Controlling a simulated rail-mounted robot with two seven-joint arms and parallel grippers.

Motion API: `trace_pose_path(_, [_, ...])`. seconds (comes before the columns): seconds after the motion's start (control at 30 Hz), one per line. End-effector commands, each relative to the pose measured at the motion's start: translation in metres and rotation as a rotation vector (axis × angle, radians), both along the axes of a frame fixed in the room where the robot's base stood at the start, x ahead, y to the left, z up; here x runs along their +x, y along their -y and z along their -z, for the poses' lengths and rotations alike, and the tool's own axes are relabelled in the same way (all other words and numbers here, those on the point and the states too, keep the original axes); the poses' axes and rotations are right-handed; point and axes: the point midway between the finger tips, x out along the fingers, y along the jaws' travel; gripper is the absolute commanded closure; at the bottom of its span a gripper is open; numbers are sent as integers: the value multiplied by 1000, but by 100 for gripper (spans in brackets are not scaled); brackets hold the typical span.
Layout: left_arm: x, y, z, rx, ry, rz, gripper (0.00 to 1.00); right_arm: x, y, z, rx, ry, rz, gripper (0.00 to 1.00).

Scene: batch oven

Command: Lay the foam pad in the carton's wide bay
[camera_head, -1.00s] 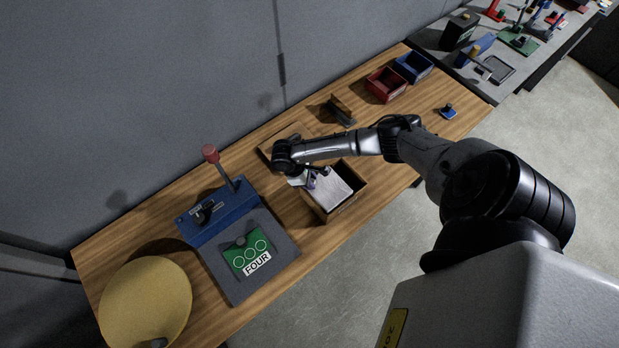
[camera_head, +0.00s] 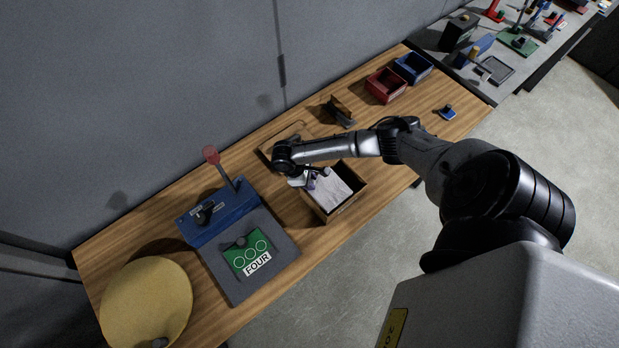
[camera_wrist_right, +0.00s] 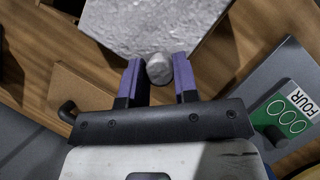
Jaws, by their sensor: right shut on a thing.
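The pale grey foam pad (camera_head: 331,191) shows at the carton's opening, its top facing up. The brown carton (camera_head: 349,203) stands on the wooden bench; its bays are hidden under the pad and my gripper. In the right wrist view the pad (camera_wrist_right: 150,22) has a rounded grey knob (camera_wrist_right: 158,69) at its near edge. My right gripper (camera_head: 309,179) is over the carton's left side, its purple fingers closed around that knob. I cannot tell whether the pad rests on the carton's floor or hangs just above it. My left gripper is not in view.
A blue and grey fixture with a red-knobbed lever (camera_head: 212,156) and a green FOUR card (camera_head: 247,254) stands to the left. A round yellow disc (camera_head: 146,301) is at the near left. Red (camera_head: 385,85) and blue bins (camera_head: 412,67) stand at the far end.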

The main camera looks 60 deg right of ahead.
Motion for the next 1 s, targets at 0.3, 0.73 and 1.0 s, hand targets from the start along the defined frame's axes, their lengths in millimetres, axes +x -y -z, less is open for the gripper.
trace_pose_path(0.3, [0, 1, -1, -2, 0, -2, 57, 0, 0, 0, 0, 0, 0, 100])
trace_pose_path(0.73, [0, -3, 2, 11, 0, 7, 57, 0, 0, 5, 0, 0, 0, 100])
trace_pose_path(1.0, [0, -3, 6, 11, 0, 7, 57, 0, 0, 10, 1, 0, 0, 100])
